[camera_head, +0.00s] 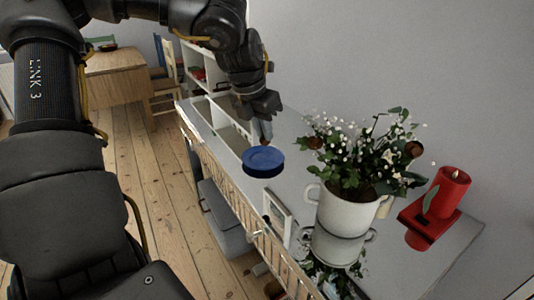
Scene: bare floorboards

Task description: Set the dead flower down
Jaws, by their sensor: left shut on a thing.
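My left gripper (264,116) hangs above the table and is shut on a small brownish thing, the dead flower (266,131), which shows just below the fingertips. Most of the flower is hidden by the fingers or too small to make out. A round blue plate (263,161) lies on the table just below it; I cannot tell whether the flower touches it. A white two-handled vase (345,215) to the right holds white blossoms and green leaves, with brown blooms (414,149) among them. My right gripper is not in view.
A red candle (445,192) stands on a red holder at the right. A small picture frame (277,216) stands in front of the vase. The grey tabletop (298,170) is reflective. Behind are white shelves, a wooden desk (117,77) and a chair.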

